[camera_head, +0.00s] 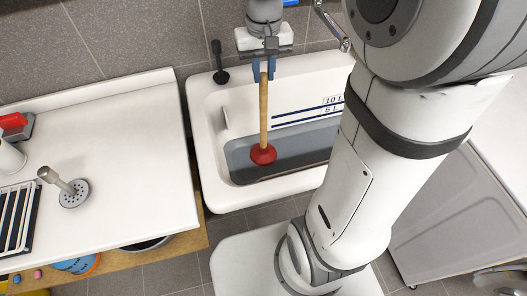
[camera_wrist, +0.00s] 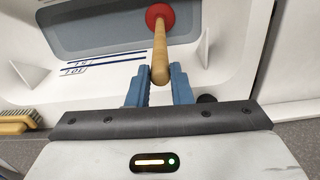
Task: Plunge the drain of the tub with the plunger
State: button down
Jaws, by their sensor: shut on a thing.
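The plunger (camera_head: 264,118) has a long wooden handle and a red rubber cup. My gripper (camera_head: 263,72) is shut on the upper end of the handle, and the plunger hangs cup down. The white tub (camera_head: 207,103) has level lines marked 5 L and 10 L on its inner wall. The red cup (camera_head: 263,154) shows over the grey water area inside the tub; I cannot tell whether it touches the bottom. The drain is not visible. In the wrist view the blue fingers (camera_wrist: 160,86) flank the handle (camera_wrist: 160,55), with the cup at the top.
A white counter (camera_head: 120,130) to the left holds a metal plug-like piece on a round drain plate (camera_head: 73,192), and a dark rack. A black-handled tool (camera_head: 218,62) stands at the tub's back left corner. A brush (camera_wrist: 18,121) shows in the wrist view.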

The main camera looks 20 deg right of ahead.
jog(key=shift+f, duration=0.1)
dwell(0.3)
jog(key=shift+f+b, duration=0.4)
jog(key=shift+r+p, duration=0.55)
jog(key=shift+r, duration=0.1)
jog(key=shift+f, duration=0.1)
dwell(0.6)
jog(key=shift+f+b, duration=0.4)
jog(key=shift+f, duration=0.1)
